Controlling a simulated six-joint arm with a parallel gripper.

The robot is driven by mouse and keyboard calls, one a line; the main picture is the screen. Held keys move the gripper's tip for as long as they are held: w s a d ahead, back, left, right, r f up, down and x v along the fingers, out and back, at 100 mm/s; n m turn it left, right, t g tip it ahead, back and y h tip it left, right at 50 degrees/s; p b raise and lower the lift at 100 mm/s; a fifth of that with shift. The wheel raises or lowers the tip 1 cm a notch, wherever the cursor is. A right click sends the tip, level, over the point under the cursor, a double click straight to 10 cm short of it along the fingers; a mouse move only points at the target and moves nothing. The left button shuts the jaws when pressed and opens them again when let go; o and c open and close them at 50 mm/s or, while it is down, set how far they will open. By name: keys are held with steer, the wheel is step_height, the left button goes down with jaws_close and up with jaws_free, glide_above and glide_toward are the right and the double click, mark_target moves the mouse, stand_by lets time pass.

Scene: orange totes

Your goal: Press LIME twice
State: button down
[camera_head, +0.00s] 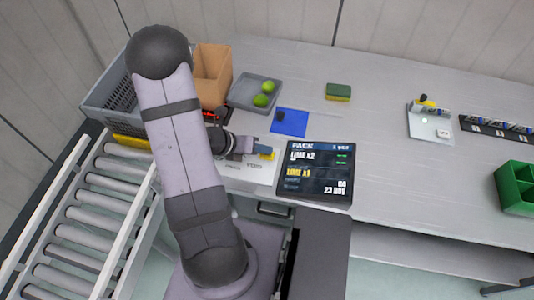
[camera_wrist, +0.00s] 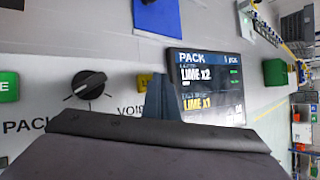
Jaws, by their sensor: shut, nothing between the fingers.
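A black screen (camera_head: 316,172) headed PACK lies on the bench with a white line "LIME x2" and a yellow line "LIME x1". It also shows in the wrist view (camera_wrist: 207,88). My gripper (camera_head: 266,151) is shut and empty, low over the white control panel (camera_head: 247,173) left of the screen. In the wrist view its fingertips (camera_wrist: 160,95) overlap the screen's left edge; I cannot tell if they touch anything. The panel carries a green button (camera_wrist: 8,87) and a black knob (camera_wrist: 88,85), with PACK and VOID lettering. I see no separate button marked LIME.
A grey tray (camera_head: 245,94) holds green limes (camera_head: 264,94). A blue mat (camera_head: 290,122) and a green-yellow sponge (camera_head: 338,92) lie behind the screen. A cardboard box (camera_head: 211,72) and roller conveyor (camera_head: 84,228) are left. A green bin (camera_head: 516,188) is right.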

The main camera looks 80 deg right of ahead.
mark_target(263, 156)
steer(key=shift+f+b, duration=0.45)
steer(key=shift+f, duration=0.05)
stand_by(0.4)
steer(key=shift+r, duration=0.15)
steer(key=shift+r+p, duration=0.8)
steer(key=shift+p, duration=0.1)
step_height(263, 156, up, 5)
steer(key=p, duration=0.4)
stand_by(0.4)
stand_by(0.8)
